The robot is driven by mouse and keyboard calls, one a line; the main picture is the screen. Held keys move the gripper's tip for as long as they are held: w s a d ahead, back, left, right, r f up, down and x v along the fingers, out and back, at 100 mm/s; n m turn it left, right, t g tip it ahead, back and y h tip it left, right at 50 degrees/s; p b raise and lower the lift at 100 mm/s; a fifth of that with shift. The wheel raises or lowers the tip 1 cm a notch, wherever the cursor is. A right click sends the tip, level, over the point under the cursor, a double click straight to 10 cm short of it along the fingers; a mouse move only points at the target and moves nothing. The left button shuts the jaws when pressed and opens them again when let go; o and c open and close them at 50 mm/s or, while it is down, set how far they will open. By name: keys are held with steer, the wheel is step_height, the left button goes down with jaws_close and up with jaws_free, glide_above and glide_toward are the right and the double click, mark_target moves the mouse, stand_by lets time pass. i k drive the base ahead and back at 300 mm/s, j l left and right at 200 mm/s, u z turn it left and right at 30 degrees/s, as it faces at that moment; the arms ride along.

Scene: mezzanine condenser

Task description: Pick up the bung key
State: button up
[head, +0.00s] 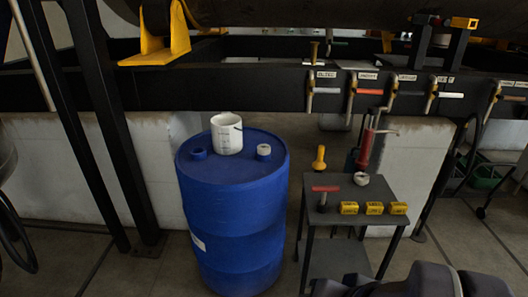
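A T-shaped tool with a red crossbar and a dark stem, which looks like the bung key (325,190), stands upright on the left part of a small dark cart top (345,188). Nothing visible holds it. A blue drum (232,215) stands to the left of the cart. On its lid are a blue bung (198,154) at the left and a pale round cap (264,150) at the right. My gripper's fingers do not show. Dark rounded parts at the bottom right edge appear to be my arm.
A white pail (226,133) stands on the drum lid. Yellow blocks (373,208) line the cart's front edge; a pale ring (361,179) sits behind them. A red pump-like tool (366,150) and a yellow-topped item (319,158) rise behind. Labelled valves (368,91) hang from the beam above.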

mark_target(324, 189)
steer(key=i+j+z, duration=0.1)
steer(key=i, duration=0.7)
steer(key=i+j+z, duration=0.15)
steer(key=i, duration=0.65)
